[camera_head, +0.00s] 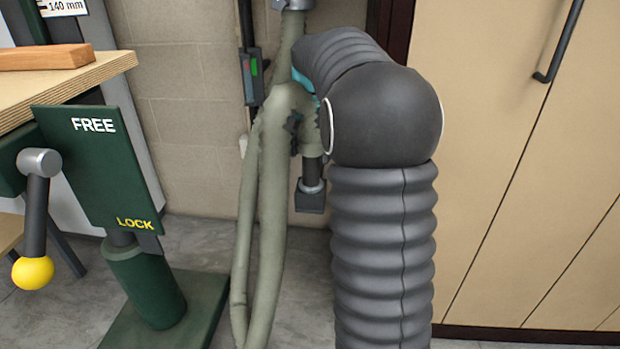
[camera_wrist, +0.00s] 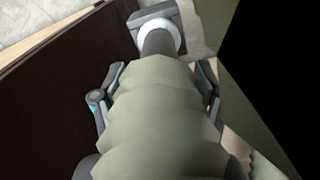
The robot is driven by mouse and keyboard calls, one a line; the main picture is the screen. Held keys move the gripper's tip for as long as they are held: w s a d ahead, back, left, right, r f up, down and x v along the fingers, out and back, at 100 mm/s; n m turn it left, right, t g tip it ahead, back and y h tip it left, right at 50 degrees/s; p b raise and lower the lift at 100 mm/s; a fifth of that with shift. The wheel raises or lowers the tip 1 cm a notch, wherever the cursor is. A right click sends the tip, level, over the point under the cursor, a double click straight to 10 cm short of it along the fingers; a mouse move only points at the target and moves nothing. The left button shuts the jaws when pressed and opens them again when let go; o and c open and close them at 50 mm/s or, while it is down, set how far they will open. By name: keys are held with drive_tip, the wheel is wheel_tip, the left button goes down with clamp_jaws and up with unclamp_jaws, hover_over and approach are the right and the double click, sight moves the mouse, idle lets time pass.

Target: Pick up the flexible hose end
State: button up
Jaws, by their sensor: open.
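The flexible hose (camera_head: 271,210) is grey-green and hangs in a long loop in the middle of the head view. Its end (camera_head: 312,172) is a dark tube with a flat, block-like foot, pointing down beside my arm. In the wrist view the hose end (camera_wrist: 158,41) is at the top, with a pale collar, and the thick hose body (camera_wrist: 160,110) runs down the middle. My gripper (camera_wrist: 160,68) is open, with one finger on each side of the hose. Whether the fingers touch it is unclear. In the head view my gripper (camera_head: 297,128) is mostly hidden by my arm.
A green stand with a FREE/LOCK plate (camera_head: 95,160) and yellow-knobbed lever (camera_head: 33,272) is at left, beside a workbench (camera_head: 60,88) with a wooden bar. A dark box with a green light (camera_head: 252,75) hangs behind the hose. Beige cabinet doors (camera_head: 520,170) fill the right.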

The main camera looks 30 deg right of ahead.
sight(311, 169)
drive_tip(key=shift+f+b, duration=0.35)
drive_tip(key=shift+f, duration=2.25)
drive_tip(key=c, duration=1.2)
